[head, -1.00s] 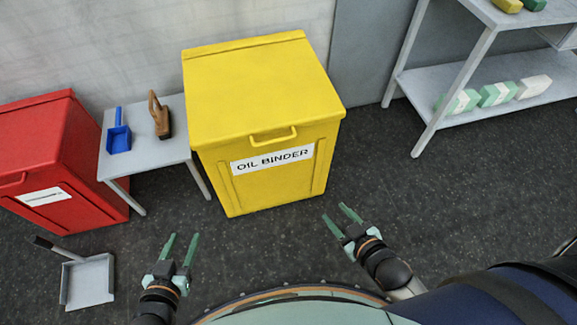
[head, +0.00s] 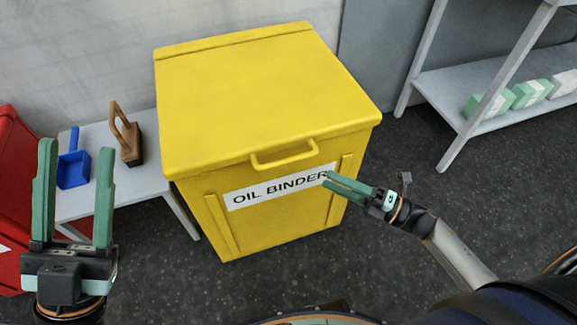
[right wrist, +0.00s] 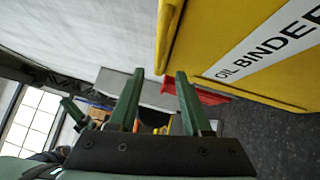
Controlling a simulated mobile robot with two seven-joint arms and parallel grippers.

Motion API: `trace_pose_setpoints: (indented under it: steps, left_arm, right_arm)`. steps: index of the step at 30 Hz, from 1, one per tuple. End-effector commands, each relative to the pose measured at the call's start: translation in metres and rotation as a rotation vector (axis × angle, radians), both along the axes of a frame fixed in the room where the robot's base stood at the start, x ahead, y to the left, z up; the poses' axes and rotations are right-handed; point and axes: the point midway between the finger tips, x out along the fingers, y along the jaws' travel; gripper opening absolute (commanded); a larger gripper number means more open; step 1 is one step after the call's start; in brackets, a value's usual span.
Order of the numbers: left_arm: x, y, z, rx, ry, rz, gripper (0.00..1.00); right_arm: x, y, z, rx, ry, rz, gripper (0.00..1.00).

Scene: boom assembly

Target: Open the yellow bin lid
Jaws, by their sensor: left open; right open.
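The yellow bin (head: 240,195) with its "OIL BINDER" label stands in the middle of the head view. Its yellow lid (head: 260,90) is closed, with a yellow handle (head: 284,158) on the front edge. My right gripper (head: 328,181) is open in front of the bin's right side, over the label's right end and lower right of the handle. In the right wrist view its fingers (right wrist: 159,75) are apart and empty, with the yellow bin (right wrist: 255,50) at upper right. My left gripper (head: 74,150) is open and empty, raised at the left, apart from the bin.
A small grey table (head: 150,185) left of the bin holds a blue dustpan (head: 74,168) and a brown brush (head: 128,140). A red bin (head: 12,180) stands at far left. A grey shelf (head: 450,88) with boxes stands at right. The floor right of the bin is clear.

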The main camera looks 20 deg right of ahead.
Motion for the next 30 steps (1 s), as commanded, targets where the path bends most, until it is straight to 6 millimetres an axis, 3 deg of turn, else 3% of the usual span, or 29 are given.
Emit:
trace_pose_setpoints:
  steps: [15,21,30]
  left_arm:
    - [0.001,-0.001,-0.008,-0.007,0.01,-0.007,0.5]
    - [0.001,0.0,-0.01,-0.008,0.013,-0.009,0.5]
    - [0.001,0.0,-0.01,-0.009,0.014,-0.01,0.5]
  right_arm:
    - [0.064,0.071,0.015,0.007,-0.001,-0.001,0.49]
    - [0.077,0.085,0.017,0.007,0.002,-0.002,0.49]
    - [0.079,0.087,0.018,0.006,0.003,-0.002,0.49]
